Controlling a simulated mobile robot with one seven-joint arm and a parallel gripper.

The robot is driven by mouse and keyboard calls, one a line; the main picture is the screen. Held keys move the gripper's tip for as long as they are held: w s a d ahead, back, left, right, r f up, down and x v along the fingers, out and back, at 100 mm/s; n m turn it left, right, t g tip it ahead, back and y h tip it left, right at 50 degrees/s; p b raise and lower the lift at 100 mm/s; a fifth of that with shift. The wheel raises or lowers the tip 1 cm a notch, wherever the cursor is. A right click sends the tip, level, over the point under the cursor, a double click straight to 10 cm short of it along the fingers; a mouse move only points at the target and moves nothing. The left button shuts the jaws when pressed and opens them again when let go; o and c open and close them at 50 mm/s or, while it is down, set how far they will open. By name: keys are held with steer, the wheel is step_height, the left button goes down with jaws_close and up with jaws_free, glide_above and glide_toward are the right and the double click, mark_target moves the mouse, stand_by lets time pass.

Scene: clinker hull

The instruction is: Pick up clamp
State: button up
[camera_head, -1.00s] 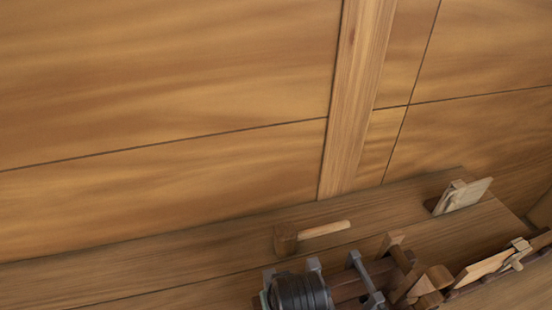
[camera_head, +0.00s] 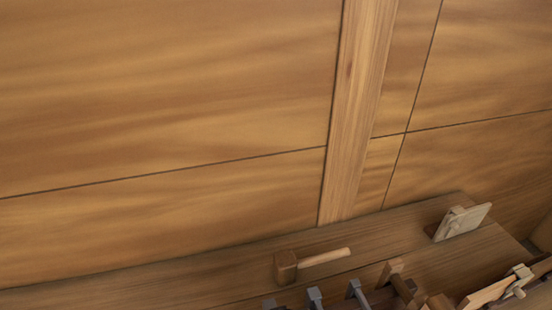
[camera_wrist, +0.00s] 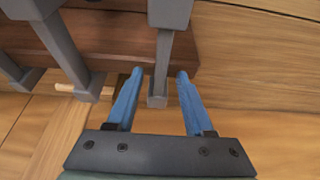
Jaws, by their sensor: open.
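Several grey clamps grip a dark wooden beam (camera_wrist: 215,42). In the wrist view one clamp (camera_wrist: 162,62) has its bar running down between my gripper's two blue fingers. My gripper (camera_wrist: 160,75) is open, with a finger to either side of that bar; I cannot tell whether either touches it. A second grey clamp (camera_wrist: 66,45) stands to the left, and another is cut by the left edge. In the head view only the tops of clamps (camera_head: 315,297) show at the bottom edge. My gripper is not in the head view.
A wooden mallet (camera_head: 286,267) lies on the plank ledge (camera_head: 180,285) behind the clamps. A pale board with a wooden block (camera_head: 462,221) sits farther right. More wooden tools (camera_head: 490,291) crowd the bottom right. A planked wall (camera_head: 160,90) rises behind.

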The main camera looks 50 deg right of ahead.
steer(key=shift+f, duration=0.25)
jaws_close()
stand_by(0.3)
stand_by(1.0)
steer(key=shift+w+r, duration=0.1)
steer(key=shift+r, duration=0.05)
